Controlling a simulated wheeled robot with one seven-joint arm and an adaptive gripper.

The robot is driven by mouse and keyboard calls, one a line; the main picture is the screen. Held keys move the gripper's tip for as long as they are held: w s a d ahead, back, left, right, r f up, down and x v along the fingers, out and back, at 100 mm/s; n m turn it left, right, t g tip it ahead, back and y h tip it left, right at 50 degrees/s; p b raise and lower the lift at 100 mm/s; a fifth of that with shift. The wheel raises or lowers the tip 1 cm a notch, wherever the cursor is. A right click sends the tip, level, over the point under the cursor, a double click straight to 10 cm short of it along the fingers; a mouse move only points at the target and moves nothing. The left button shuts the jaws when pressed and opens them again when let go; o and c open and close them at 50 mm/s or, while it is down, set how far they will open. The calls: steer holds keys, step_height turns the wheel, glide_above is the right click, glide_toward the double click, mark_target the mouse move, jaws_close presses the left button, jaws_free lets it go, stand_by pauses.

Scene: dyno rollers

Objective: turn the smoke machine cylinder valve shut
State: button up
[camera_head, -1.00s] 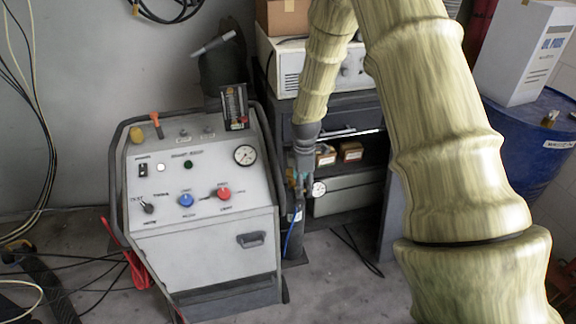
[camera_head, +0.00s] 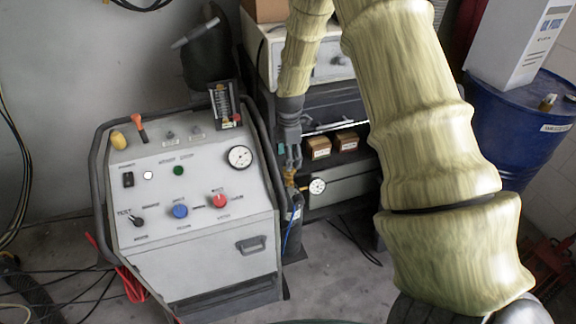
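The smoke machine (camera_head: 205,255) is a pale grey cabinet with a sloped control panel, at the left of the head view. A slim dark gas cylinder (camera_head: 294,212) stands at its right side, with a blue hose (camera_head: 289,238) running down it. A small brass-coloured valve (camera_head: 289,177) sits on top of the cylinder, and a round white gauge (camera_head: 317,187) is just right of it. My gripper (camera_head: 292,164) points down just above the valve. Its fingers are small and partly overlap each other, so their opening and any contact with the valve are unclear.
A dark shelf unit (camera_head: 340,110) with small boxes (camera_head: 318,147) stands close behind my gripper. The machine's black tubular frame (camera_head: 258,135) is close on the left. A blue drum (camera_head: 510,135) stands at the right. Cables lie on the floor (camera_head: 335,285).

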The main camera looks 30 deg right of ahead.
mark_target(289, 173)
steer(key=shift+f+p, duration=0.35)
steer(key=shift+f, duration=2.15)
steer(key=c, duration=1)
